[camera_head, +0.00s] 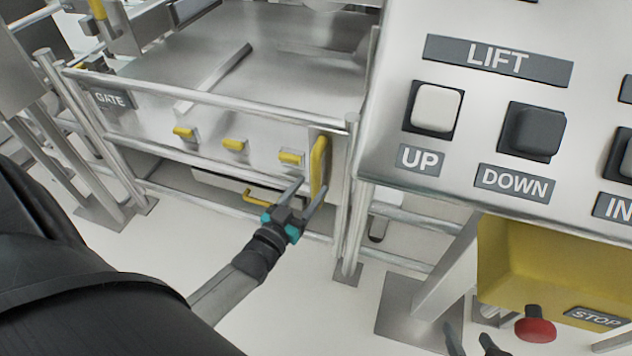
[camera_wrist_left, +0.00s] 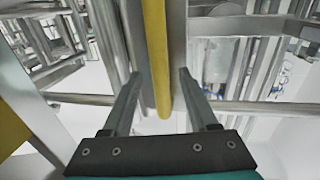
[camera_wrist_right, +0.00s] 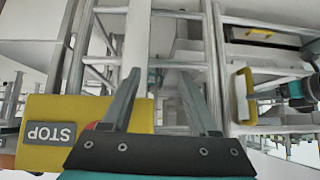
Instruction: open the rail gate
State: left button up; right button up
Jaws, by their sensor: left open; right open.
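The rail gate (camera_head: 220,100) is a metal tube frame with a GATE label (camera_head: 110,99) at its left end. Its upright yellow handle (camera_head: 319,165) is at the right end. My left gripper (camera_head: 309,188) is open at the handle's lower part. In the left wrist view the yellow handle (camera_wrist_left: 156,50) runs between the two open fingers; I see no closed grip. My right gripper (camera_head: 466,333) is open and empty, low in the head view below the control panel. The right wrist view also shows the handle (camera_wrist_right: 243,95) and my left gripper (camera_wrist_right: 300,90).
A control panel (camera_head: 400,150) with LIFT buttons, UP and DOWN, fills the upper right. Below it is a yellow box (camera_head: 530,265) with a red STOP button (camera_head: 535,325). Several yellow latches (camera_head: 234,144) sit behind the gate rails. Posts stand close to the handle's right.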

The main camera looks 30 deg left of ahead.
aim_at(314, 184)
pick_arm(q)
jog(key=shift+w+b, duration=0.4)
jog(key=shift+w, duration=1.35)
pick_arm(e)
jog(key=shift+w+a+r+t+y, duration=0.1)
jog(key=shift+w+a+t+y, duration=0.3)
jog(key=shift+a+t, duration=0.3)
jog(key=shift+w+a+r+t+y, duration=0.1)
jog(key=shift+w+a+t+y, duration=0.2)
jog(key=shift+a+t+y, duration=0.4)
jog(key=shift+a, duration=0.15)
pick_arm(q)
grip_shut()
